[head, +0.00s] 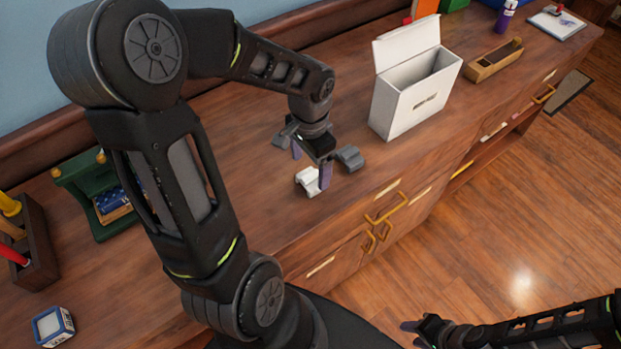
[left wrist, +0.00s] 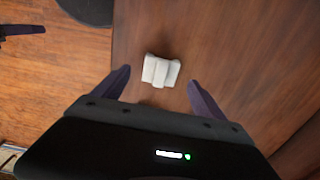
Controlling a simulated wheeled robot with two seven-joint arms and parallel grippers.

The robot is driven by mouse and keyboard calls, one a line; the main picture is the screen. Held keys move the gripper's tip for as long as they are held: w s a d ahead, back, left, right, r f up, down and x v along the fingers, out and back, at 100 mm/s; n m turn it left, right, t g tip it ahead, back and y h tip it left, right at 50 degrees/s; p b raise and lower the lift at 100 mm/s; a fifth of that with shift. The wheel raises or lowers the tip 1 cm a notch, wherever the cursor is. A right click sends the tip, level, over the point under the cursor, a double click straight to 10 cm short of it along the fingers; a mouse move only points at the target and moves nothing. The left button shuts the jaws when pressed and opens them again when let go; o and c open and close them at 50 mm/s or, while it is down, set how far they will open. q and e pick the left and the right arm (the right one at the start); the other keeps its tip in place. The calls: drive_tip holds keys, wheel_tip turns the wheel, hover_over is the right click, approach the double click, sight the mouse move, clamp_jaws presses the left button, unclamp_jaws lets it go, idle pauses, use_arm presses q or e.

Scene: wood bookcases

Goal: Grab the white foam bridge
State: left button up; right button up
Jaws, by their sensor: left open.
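The white foam bridge (head: 307,181) lies on the wooden cabinet top near its front edge. In the left wrist view the bridge (left wrist: 160,71) shows raised ridges and sits ahead of the fingertips, between their lines. My left gripper (head: 311,163) is open above the cabinet top, and one purple finger covers part of the bridge in the head view.
A white open-lidded box (head: 411,100) stands right of my left gripper, with a wooden tray (head: 494,62) beyond it. A green stand with a blue book (head: 112,203), a dark pencil holder (head: 38,250) and a small cube (head: 53,327) are at left. Cabinet top around the bridge is clear.

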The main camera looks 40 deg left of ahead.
sight(311, 176)
use_arm(q)
wheel_tip(311, 176, down, 5)
drive_tip(key=shift+w+r+p, duration=0.1)
drive_tip(key=shift+w+p, duration=0.05)
drive_tip(key=shift+p, duration=0.15)
drive_tip(key=shift+c, duration=0.3)
drive_tip(key=c, duration=1.3)
